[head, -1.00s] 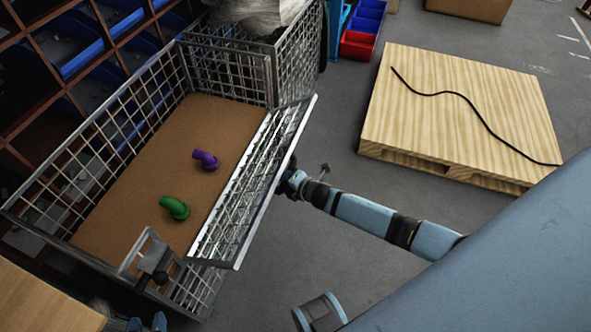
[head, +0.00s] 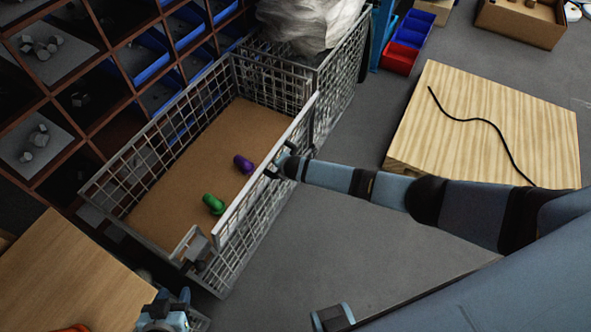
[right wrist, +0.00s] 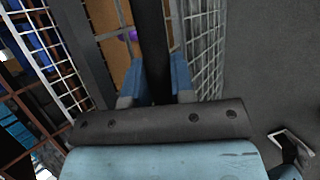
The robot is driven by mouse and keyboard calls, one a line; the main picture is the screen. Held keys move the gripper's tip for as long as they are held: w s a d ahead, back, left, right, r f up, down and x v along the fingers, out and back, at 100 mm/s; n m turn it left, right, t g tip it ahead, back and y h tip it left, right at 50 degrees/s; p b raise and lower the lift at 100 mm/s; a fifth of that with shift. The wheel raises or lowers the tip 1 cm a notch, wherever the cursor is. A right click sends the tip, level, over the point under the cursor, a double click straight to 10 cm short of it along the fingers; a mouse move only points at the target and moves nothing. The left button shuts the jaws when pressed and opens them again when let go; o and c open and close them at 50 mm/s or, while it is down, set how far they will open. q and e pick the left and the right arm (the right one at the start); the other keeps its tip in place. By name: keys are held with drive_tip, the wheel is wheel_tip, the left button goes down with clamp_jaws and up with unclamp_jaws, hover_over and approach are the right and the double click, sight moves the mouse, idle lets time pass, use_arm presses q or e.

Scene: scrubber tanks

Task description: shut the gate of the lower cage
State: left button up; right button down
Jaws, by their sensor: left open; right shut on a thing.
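The lower cage (head: 135,217) is a grey wire-mesh box with a brown floor (head: 185,180). Its gate (head: 262,185) is the mesh panel on the long right side, standing about upright; whether it is fully closed is unclear. A dark latch-like piece (head: 197,245) sits at the near corner. My right gripper (head: 279,166) is at the gate's upper edge from outside; in the right wrist view its blue fingers (right wrist: 156,80) are shut around a dark bar of the gate. My left gripper (head: 166,312) is open and empty at the bottom, partly cut off.
A green elbow piece (head: 213,204) and a purple one (head: 243,164) lie in the cage. A wooden table (head: 70,275) is near left, shelving (head: 60,95) behind. A pallet with a black cord (head: 430,140) stands right. The grey floor before the gate is clear.

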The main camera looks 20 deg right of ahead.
sight(273, 158)
drive_tip(key=w+a, duration=0.1)
drive_tip(key=w+a+r, duration=0.1)
drive_tip(key=w+a, duration=0.1)
drive_tip(key=shift+w+r+b, duration=0.25)
drive_tip(key=shift+r+b, duration=0.1)
drive_tip(key=shift+b, duration=0.05)
drive_tip(key=shift+w+a+r, duration=0.15)
drive_tip(key=shift+w+a, duration=0.05)
drive_tip(key=shift+a, duration=0.15)
drive_tip(key=c, duration=1)
unclamp_jaws()
